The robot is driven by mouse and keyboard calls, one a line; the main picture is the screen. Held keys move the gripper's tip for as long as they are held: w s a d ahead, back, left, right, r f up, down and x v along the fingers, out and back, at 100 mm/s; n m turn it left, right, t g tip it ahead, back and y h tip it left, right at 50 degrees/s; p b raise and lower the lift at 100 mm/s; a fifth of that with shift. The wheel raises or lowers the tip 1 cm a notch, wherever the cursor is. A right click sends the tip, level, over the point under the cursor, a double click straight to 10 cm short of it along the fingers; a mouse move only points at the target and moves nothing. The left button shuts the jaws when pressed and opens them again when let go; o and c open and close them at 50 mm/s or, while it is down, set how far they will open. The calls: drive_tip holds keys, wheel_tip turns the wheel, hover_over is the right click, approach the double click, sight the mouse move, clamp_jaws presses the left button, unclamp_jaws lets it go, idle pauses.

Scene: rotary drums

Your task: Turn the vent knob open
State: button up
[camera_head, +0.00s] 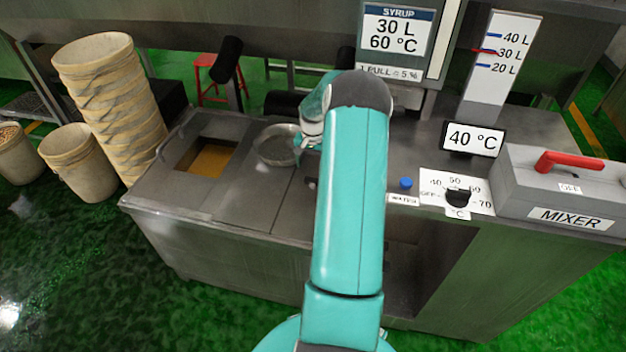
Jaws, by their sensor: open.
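No knob marked as a vent shows in the head camera view. A black dial knob (458,198) sits on a white temperature plate marked OFF and 40 to 70 °C, on the counter right of my arm. My gripper (300,143) is partly hidden behind my teal arm, near the round metal pan (276,145) on the counter. It is open, and I see nothing held in it. I cannot tell whether it touches the pan. My arm hides part of the counter behind it.
A blue button (405,184) stands left of the dial. The grey mixer box (562,187) with a red lever (570,162) is at the right. A 40 °C display (473,139) stands behind the dial. Stacked buckets (112,110) stand left of the metal counter (230,205).

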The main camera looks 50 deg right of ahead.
sight(313, 179)
wheel_tip(313, 179, down, 8)
drive_tip(key=shift+f, duration=0.1)
drive_tip(key=c, duration=1)
